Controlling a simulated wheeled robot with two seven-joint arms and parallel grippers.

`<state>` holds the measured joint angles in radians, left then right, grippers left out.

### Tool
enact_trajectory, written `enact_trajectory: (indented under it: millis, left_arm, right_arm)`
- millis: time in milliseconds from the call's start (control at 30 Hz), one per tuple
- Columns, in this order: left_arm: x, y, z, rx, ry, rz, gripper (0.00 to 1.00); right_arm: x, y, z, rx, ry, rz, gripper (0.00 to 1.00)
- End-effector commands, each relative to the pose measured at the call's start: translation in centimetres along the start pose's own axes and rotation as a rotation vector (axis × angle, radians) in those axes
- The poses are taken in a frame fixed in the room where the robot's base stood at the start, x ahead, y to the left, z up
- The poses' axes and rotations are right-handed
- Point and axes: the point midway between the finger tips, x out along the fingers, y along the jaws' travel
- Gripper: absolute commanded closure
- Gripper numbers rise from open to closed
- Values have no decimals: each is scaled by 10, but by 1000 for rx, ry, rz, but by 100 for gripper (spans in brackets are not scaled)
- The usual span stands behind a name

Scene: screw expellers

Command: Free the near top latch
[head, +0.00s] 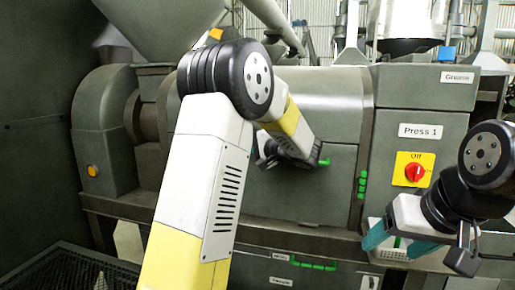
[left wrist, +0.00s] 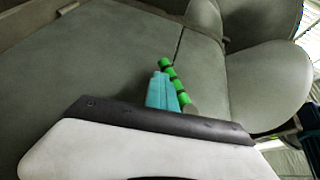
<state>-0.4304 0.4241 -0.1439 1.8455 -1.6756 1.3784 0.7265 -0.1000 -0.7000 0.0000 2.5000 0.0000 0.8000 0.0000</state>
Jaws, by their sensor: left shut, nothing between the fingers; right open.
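Press 1 (head: 285,88) has a rounded grey housing. A green latch (head: 324,162) shows at the far end of my left arm in the head view. In the left wrist view a segmented green latch (left wrist: 166,66) lies along a seam in the grey metal. My left gripper (left wrist: 162,88) is shut with its teal fingers right beside this latch; I cannot tell whether they touch. In the head view my left arm hides most of that gripper. My right gripper (head: 405,242) is open and empty, low at the right.
Another green latch (head: 362,185) sits on the housing's right edge. A red switch (head: 415,172) on a yellow plate reads Off. A green handle (head: 305,263) is on the lower panel. A dark grate (head: 70,268) lies at the lower left.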

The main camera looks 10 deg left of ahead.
Motion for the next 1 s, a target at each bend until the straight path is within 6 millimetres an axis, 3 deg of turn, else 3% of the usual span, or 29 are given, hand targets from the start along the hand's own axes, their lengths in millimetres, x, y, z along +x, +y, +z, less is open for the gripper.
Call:
enact_trajectory:
  millis: [400, 1000]
  left_arm:
    - [15, -11, 8, 176, 8, -335, 100]
    - [22, -24, 11, 171, 7, -332, 100]
  right_arm:
    - [0, 0, 0, 0, 0, 0, 31]
    - [0, 0, 0, 0, 0, 0, 31]
